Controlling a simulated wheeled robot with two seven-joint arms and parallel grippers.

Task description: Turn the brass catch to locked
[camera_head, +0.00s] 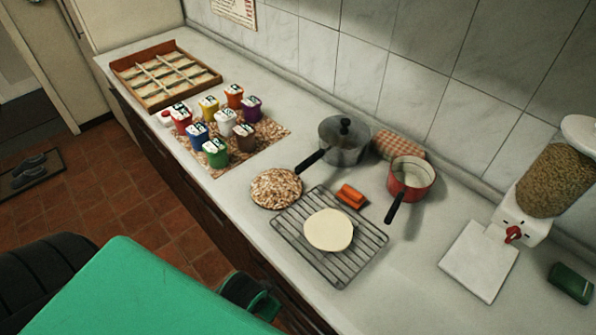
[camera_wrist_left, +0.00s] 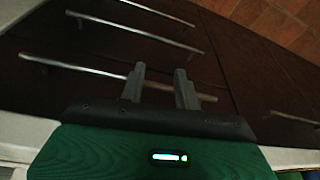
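I cannot make out a brass catch in either view. My left gripper (camera_wrist_left: 160,82) shows in the left wrist view with its two fingers apart and nothing between them. It is in front of dark drawer fronts (camera_wrist_left: 235,60) with long metal bar handles (camera_wrist_left: 130,31). In the head view my green left arm fills the bottom left, beside the counter's front edge, and its fingertips are not visible there. My right gripper is in neither view.
On the counter (camera_head: 400,275) are a wooden divided tray (camera_head: 150,105), several coloured tubs (camera_head: 215,150), a grey pot (camera_head: 343,150), a red pan (camera_head: 410,185), a wire rack (camera_head: 345,265) with a pale disc (camera_head: 328,230), and a grain dispenser (camera_head: 550,180) with a red knob (camera_head: 513,234).

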